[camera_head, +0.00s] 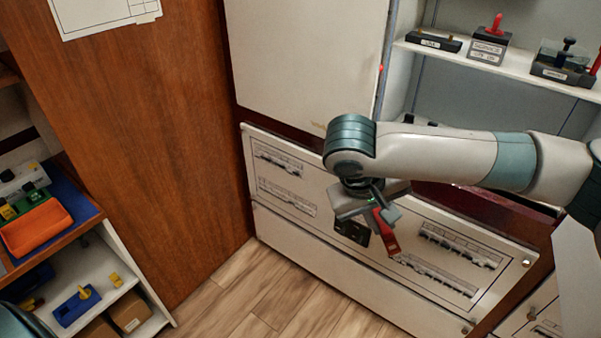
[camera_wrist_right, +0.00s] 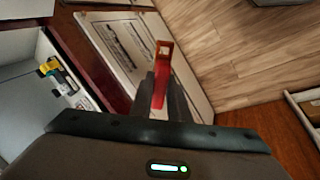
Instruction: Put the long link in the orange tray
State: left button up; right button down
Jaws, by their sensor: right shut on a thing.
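My right gripper (camera_head: 379,213) hangs in front of the breaker panel in the head view. It is shut on a narrow red piece, which I take to be the long link (camera_head: 387,238). The link points down and slightly right from the jaws, and its upper end is hidden by the fingers. In the right wrist view the link (camera_wrist_right: 161,72) stands out between the fingers, with an opening near its far end. The orange tray (camera_head: 36,228) sits on the left shelf in the head view, far from my right gripper. My left gripper is not in view.
The breaker panel (camera_head: 290,235) is behind my right gripper. A wooden side wall (camera_head: 135,130) stands between it and the left shelves. A blue block with a yellow part (camera_head: 78,305) is on the lower left shelf. Labelled stands line the upper right shelf (camera_head: 510,65).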

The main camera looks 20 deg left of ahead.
aim_at(39, 229)
jog(key=i+j, duration=0.35)
jog(key=j, duration=0.3)
jog(key=i+j, duration=0.2)
jog(key=j+u, duration=0.1)
jog(key=u, duration=2.95)
